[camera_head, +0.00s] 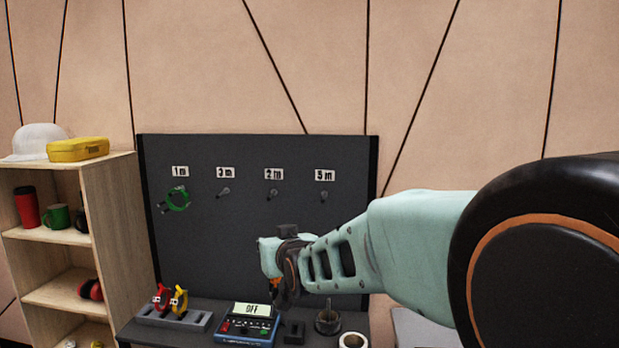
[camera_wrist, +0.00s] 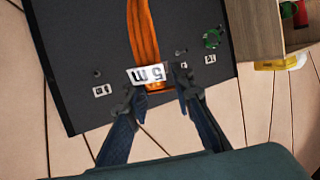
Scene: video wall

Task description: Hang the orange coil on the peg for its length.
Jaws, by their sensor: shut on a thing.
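The orange coil (camera_wrist: 143,30) hangs from my gripper (camera_wrist: 157,88) in the wrist view, with a white tag (camera_wrist: 149,74) between the fingers that appears to read 5 m upside down. My gripper is shut on the coil. In the head view my gripper (camera_head: 280,292) is in front of the lower board, below the pegs, and only a little orange (camera_head: 274,285) shows. The peg under the rightmost label, seemingly 5 m, is bare (camera_head: 323,195). The pegs under the two middle labels (camera_head: 273,194) (camera_head: 224,191) are also bare. A green coil (camera_head: 176,200) hangs under the 1 m label.
The dark board (camera_head: 220,250) stands behind a bench. A wooden shelf (camera_head: 110,220) stands at left.

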